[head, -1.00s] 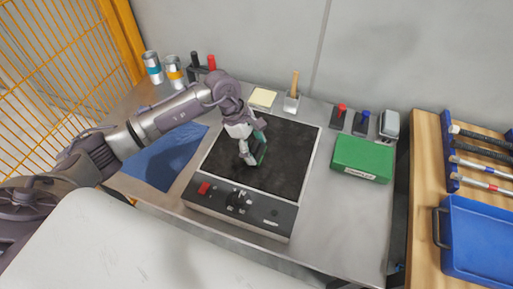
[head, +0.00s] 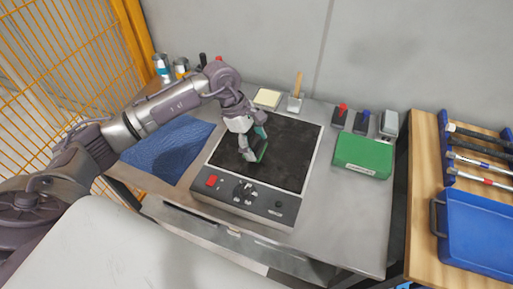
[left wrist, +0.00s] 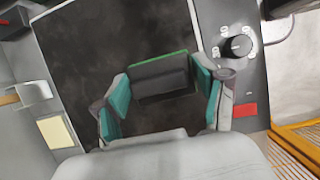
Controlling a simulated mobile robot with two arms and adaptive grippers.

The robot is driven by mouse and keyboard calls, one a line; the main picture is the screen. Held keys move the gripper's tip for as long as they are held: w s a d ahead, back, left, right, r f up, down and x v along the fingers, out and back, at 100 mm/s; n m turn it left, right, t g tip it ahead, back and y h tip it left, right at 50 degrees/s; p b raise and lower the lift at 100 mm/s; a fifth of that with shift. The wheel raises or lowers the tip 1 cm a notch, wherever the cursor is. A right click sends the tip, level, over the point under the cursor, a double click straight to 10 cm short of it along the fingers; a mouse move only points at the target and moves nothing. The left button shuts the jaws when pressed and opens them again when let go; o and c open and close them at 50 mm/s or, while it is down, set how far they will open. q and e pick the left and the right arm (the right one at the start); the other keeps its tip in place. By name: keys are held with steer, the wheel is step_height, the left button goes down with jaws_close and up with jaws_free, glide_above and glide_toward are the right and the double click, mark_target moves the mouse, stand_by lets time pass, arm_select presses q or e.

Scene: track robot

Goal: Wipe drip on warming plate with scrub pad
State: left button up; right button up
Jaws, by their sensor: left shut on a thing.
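The warming plate (head: 290,150) is a black square surface in a light metal frame, with a front panel holding a red switch (head: 212,180) and a dial (head: 243,191). My left gripper (head: 254,150) is over the left middle of the plate, shut on the scrub pad (head: 262,152). The pad is a dark block with a green edge. In the left wrist view the pad (left wrist: 161,78) sits between the teal-lined fingers, low over the black surface; I cannot tell whether it touches. Faint grey smudges show on the plate, but no distinct drip can be made out. My right gripper is not in view.
A blue cloth (head: 170,147) lies left of the plate. A green box (head: 363,155) stands to the right. Behind the plate are yellow notes (head: 267,98) and a brush in a holder (head: 295,102). A blue tray (head: 478,235) is far right.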

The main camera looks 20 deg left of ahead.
arm_select(q)
steer(key=shift+r+p, duration=0.55)
steer(key=shift+r, duration=1.1)
